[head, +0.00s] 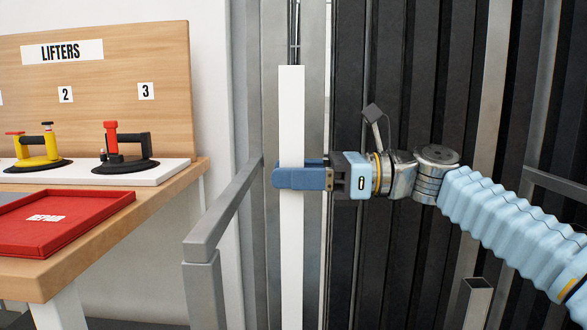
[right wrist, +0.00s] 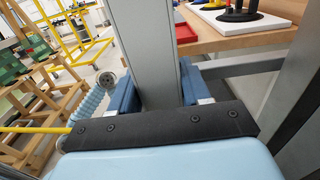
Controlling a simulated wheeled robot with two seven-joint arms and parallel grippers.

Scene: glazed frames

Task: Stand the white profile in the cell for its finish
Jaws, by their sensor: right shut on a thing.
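The white profile (head: 291,120) stands upright near the middle of the head view, and its lower end runs out of the picture. My right gripper (head: 300,176) comes in from the right and is shut around the profile with its blue fingers. In the right wrist view the profile (right wrist: 148,50) looks grey and rises between the two fingers (right wrist: 157,92). Dark profiles (head: 350,90) stand behind it in a rack with grey metal posts. I cannot tell which cell the white profile is at. My left gripper is not in view.
A grey rail (head: 225,210) juts forward left of the profile. A wooden bench (head: 150,215) at the left carries a red tray (head: 100,215), and lifters including a black-and-red one (head: 135,150) under a LIFTERS sign. A square metal post (head: 478,300) stands low at the right.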

